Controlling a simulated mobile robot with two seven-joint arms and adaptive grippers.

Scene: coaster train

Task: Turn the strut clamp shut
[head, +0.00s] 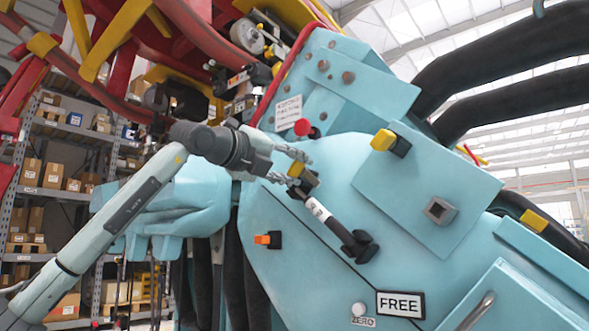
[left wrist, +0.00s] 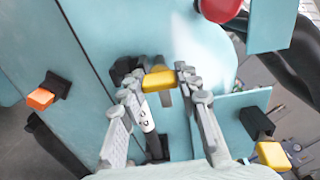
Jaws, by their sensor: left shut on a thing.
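The strut clamp's yellow grip (head: 304,182) sits at the upper end of a black and white strut (head: 322,214) on the light blue machine body. My left gripper (head: 292,168) reaches in from the left and is shut on this yellow grip. In the left wrist view the yellow grip (left wrist: 159,81) lies crosswise between the two fingertips (left wrist: 157,77), with the white part of the strut (left wrist: 149,140) partly seen behind the fingers. The strut slants down to the right to a black end fitting (head: 358,246). My right gripper is not in view.
A red knob (head: 303,128) sits just above the gripper. A yellow-tipped black block (head: 384,140) and a square socket (head: 440,210) are on the plate at right. An orange-tipped block (head: 266,240) is lower left. A "FREE" sign (head: 400,304) is below.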

